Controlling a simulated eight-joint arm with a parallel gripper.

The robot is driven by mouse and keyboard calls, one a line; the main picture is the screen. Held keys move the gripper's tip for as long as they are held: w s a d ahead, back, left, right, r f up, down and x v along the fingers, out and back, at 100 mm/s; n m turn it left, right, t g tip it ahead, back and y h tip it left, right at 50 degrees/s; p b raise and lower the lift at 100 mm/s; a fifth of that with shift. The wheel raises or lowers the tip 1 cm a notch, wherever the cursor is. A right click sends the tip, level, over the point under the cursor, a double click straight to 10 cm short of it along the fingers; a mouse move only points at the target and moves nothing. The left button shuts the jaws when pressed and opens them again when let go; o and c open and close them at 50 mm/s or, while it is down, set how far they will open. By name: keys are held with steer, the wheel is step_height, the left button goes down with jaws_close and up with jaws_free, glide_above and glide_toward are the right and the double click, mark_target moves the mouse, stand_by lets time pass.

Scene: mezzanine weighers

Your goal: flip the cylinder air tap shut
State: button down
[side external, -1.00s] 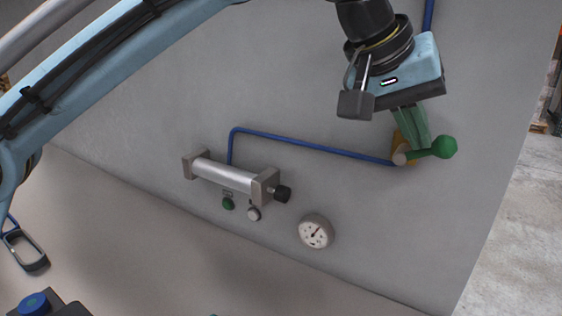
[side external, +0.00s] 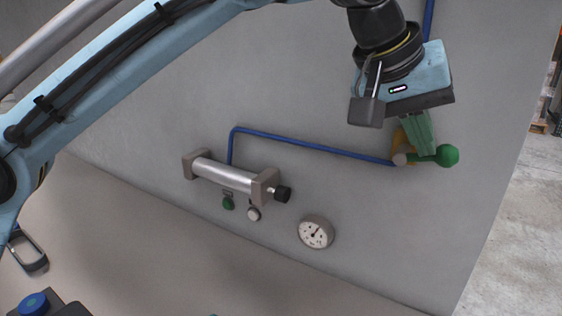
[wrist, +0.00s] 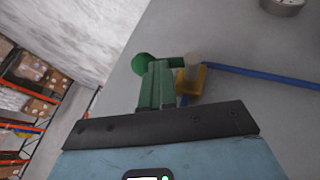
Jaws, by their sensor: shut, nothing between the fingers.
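The air tap has a yellow-brass body (side external: 408,140) on the grey panel and a green lever with a round green knob (side external: 448,155). The lever points right in the side view, almost level. In the wrist view the knob (wrist: 144,65) is left of the pale pivot (wrist: 193,60), with the brass body (wrist: 193,82) partly behind the fingers. My gripper (side external: 424,154) is shut and empty, its green fingers reaching down to the lever's upper side between pivot and knob. The tips appear to touch the lever. The fingers (wrist: 158,68) hide part of the lever in the wrist view.
A blue pipe (side external: 310,146) runs from the tap to the silver cylinder (side external: 225,175) at left. A green button (side external: 228,203), a white button (side external: 253,213) and a round gauge (side external: 316,232) sit below. The panel's right edge is near the tap.

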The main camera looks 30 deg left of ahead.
steer(key=shift+d+f, duration=0.3)
steer(key=shift+d, duration=0.55)
steer(key=shift+a, duration=0.25)
